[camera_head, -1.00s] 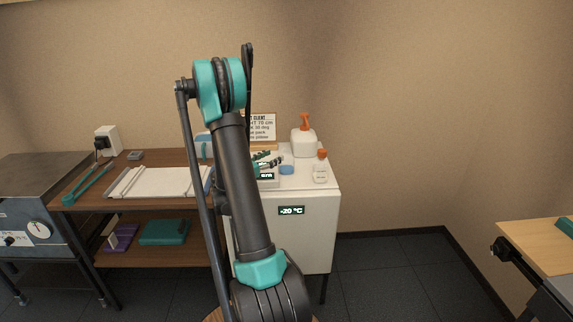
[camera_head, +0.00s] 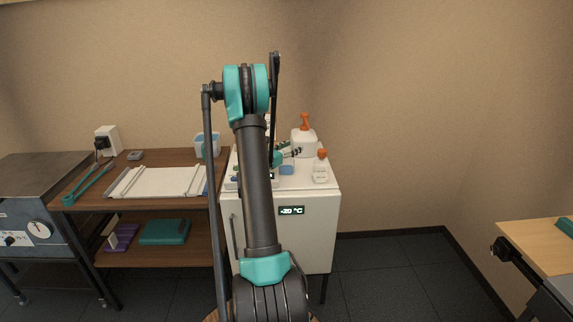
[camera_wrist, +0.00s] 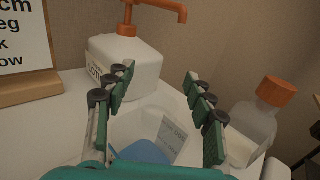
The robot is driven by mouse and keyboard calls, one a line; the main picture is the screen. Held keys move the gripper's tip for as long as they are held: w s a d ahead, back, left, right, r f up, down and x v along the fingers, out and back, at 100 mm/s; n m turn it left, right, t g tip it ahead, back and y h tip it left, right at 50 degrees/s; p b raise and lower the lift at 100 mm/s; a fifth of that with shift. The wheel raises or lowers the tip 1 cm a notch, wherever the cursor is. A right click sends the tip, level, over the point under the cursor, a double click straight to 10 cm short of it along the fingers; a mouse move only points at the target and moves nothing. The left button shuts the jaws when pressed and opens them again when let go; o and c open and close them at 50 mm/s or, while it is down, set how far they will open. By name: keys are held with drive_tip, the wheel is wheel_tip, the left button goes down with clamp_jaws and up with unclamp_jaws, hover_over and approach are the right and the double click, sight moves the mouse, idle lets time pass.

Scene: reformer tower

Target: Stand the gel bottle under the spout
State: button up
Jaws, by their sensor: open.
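A white pump bottle (camera_head: 303,144) with an orange head and spout stands at the back of the white cabinet top. In the wrist view the bottle (camera_wrist: 128,68) has a label reading "LOT…", and its orange spout (camera_wrist: 165,8) points right. A smaller translucent bottle (camera_head: 321,170) with an orange cap, perhaps the gel bottle, stands front right of it. It also shows right of my fingers in the wrist view (camera_wrist: 252,130). My gripper (camera_wrist: 153,90) is open and empty, in front of the pump bottle and left of the small bottle. In the head view my gripper (camera_head: 290,153) is partly hidden by my arm.
A clear container with a blue part and white label (camera_wrist: 172,138) lies below and between my fingers. A printed sign on a wooden stand (camera_wrist: 27,90) is at the left. A wooden table (camera_head: 140,157) with a white board adjoins the cabinet (camera_head: 300,240).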

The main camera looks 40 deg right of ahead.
drive_tip(key=shift+w+d, duration=0.1)
drive_tip(key=shift+d, duration=0.1)
drive_tip(key=shift+c, duration=0.2)
clamp_jaws()
